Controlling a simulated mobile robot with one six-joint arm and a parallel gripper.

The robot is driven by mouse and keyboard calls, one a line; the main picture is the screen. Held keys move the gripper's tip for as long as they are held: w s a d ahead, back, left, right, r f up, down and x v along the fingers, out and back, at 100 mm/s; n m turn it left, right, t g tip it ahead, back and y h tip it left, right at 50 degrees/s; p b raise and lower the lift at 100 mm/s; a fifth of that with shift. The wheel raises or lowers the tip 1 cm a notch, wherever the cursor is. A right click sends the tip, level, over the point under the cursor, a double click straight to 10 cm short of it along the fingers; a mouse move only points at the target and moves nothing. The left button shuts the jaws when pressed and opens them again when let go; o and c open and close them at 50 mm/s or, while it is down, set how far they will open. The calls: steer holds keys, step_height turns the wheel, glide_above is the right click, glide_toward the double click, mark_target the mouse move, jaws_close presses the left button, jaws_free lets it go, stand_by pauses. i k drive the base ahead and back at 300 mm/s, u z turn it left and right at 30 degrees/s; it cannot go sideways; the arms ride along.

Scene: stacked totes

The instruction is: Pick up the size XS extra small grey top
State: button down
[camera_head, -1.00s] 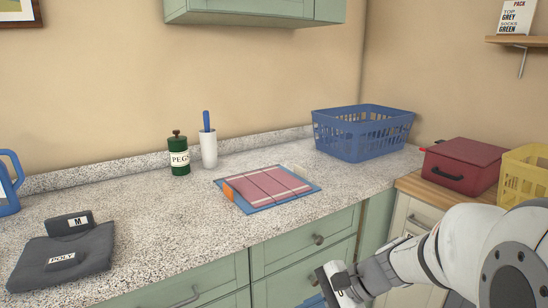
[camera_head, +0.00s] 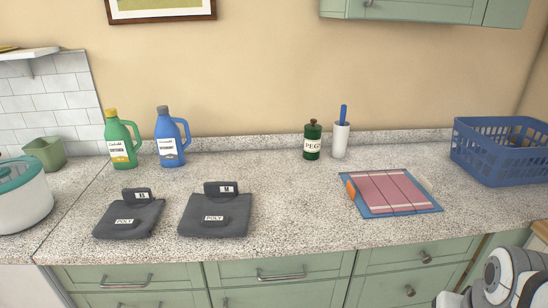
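Two folded dark grey tops lie on the speckled counter in the head view. The smaller left one (camera_head: 130,221) has a POLY label and a raised tag (camera_head: 138,194) that seems to read XS, though the print is small. The larger right one (camera_head: 215,216) has a POLY label and a raised tag reading M. They lie side by side with a narrow gap. My gripper (camera_head: 452,299) is partly cut off at the bottom right edge, low in front of the drawers and far from both tops. Its fingers cannot be made out clearly.
Green (camera_head: 120,143) and blue (camera_head: 169,140) bottles stand behind the tops. A white-and-teal pot (camera_head: 20,200) stands left. Counter between tops and pink item is clear.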

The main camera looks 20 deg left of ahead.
mark_target(135, 217)
steer(key=u, duration=1.25)
